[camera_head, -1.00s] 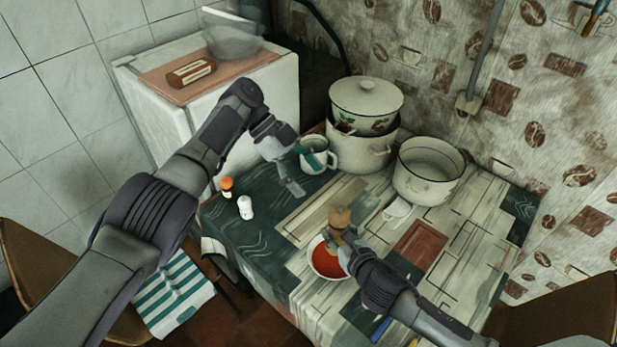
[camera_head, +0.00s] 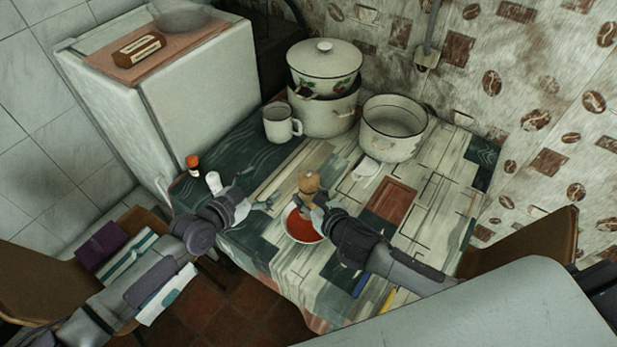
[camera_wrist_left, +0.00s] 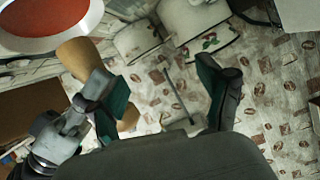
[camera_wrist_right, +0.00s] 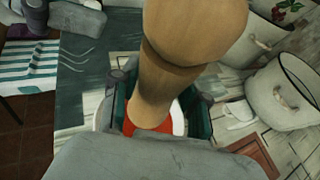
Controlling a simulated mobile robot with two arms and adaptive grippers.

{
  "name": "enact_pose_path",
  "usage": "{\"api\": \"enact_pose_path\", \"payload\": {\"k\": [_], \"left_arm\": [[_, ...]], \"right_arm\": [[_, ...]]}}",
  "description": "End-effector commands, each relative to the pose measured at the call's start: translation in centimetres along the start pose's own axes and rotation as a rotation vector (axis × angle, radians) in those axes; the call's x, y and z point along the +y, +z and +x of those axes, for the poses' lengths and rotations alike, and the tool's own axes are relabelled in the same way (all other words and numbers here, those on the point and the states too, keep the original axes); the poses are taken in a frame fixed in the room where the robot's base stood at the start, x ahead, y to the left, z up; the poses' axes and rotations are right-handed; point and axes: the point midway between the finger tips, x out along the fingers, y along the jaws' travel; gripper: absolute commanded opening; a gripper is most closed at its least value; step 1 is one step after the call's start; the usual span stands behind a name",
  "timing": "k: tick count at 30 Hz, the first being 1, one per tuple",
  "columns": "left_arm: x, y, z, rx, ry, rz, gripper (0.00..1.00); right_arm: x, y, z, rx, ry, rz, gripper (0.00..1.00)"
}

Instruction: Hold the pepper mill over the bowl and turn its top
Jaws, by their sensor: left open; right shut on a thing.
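The wooden pepper mill (camera_head: 309,182) stands over the white bowl of red food (camera_head: 300,228). My right gripper (camera_head: 315,199) is shut around its body. In the right wrist view the mill (camera_wrist_right: 158,88) runs between the fingers, rounded top towards the camera, red food (camera_wrist_right: 178,118) beneath. My left gripper (camera_head: 266,203) is open and empty, left of the mill and near the bowl. In the left wrist view, the mill (camera_wrist_left: 80,57) is at the left, partly hidden by a finger, and the bowl (camera_wrist_left: 48,45) is at the top left.
A white shaker (camera_head: 213,182) and an orange-capped shaker (camera_head: 193,165) stand left of my left gripper. Behind are a mug (camera_head: 280,124), stacked pots (camera_head: 325,112) and an open pot (camera_head: 392,140). A reddish-brown board (camera_head: 392,200) lies to the right.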

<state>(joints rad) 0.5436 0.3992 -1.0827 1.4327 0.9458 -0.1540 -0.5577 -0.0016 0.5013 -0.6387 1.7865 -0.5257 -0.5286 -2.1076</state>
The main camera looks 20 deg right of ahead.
Motion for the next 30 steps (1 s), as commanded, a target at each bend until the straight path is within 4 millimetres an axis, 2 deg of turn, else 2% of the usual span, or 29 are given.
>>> {"api": "enact_pose_path", "payload": {"k": [1, 6, 10, 13, 17, 30], "left_arm": [[2.1, -0.4, -1.5, 0.064, 0.005, -0.053, 0.78], [6.4, -2.7, -5.0, 0.232, 0.024, -0.202, 0.78], [7.9, -3.7, -6.5, 0.296, 0.038, -0.263, 0.78], [8.3, -4.1, -6.6, 0.315, 0.042, -0.283, 0.78], [8.4, -4.7, -5.2, 0.321, 0.042, -0.286, 0.78], [8.2, -7.3, 2.6, 0.317, 0.042, -0.282, 0.78]], "right_arm": [[0.0, 0.1, 0.0, -0.002, 0.0, 0.0, 0.03], [0.0, 0.1, 0.0, -0.002, 0.0, 0.0, 0.03], [0.0, 0.1, 0.0, -0.002, 0.0, 0.0, 0.03], [0.0, 0.1, 0.0, -0.002, 0.0, 0.0, 0.03], [0.0, 0.1, 0.0, -0.002, 0.0, 0.0, 0.03], [0.0, 0.1, 0.0, -0.002, 0.0, 0.0, 0.03]]}}
